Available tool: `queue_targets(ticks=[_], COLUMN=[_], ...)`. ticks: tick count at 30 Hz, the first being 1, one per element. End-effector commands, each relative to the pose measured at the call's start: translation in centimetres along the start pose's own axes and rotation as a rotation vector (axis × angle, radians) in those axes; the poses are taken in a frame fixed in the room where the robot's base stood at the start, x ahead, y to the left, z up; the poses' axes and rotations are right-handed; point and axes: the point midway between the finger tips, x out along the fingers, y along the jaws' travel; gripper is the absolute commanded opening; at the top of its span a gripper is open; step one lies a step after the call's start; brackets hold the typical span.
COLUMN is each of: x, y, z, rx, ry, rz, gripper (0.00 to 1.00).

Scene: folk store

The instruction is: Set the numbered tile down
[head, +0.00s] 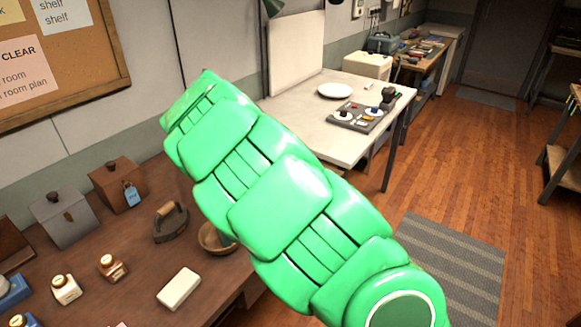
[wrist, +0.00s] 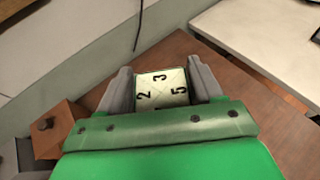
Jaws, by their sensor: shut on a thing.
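The numbered tile (wrist: 162,86) is pale cream with dark numerals; 2, 3 and 5 show in the wrist view. My gripper (wrist: 161,82) is shut on it, with one grey finger on each side. The tile's lower part is hidden behind the green gripper body. Brown table top lies beyond and around the tile in the wrist view; I cannot tell whether the tile touches it. In the head view my green arm hides the gripper and the tile.
The brown table (head: 141,240) holds a flat iron (head: 171,224), a wooden bowl (head: 213,239), a white block (head: 179,288), small bottles, and a grey box (head: 66,220) and brown box (head: 118,184) by the wall. A white table (head: 300,101) with a plate (head: 335,90) stands behind.

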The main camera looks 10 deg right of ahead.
Motion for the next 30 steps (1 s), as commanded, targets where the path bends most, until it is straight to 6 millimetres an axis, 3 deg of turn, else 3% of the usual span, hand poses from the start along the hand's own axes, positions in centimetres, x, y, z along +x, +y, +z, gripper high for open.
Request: queue_targets(ticks=[1, 14, 30], x=[0.1, -0.6, -5.1], y=[-1.3, -8.8, -18.1], z=[0.0, -1.1, -3.8], rx=[-0.006, -0.071, -0.155], ry=[-0.001, 0.003, 0.0], rz=[0.013, 0.171, 0.375], gripper=[0.3, 0.3, 0.3])
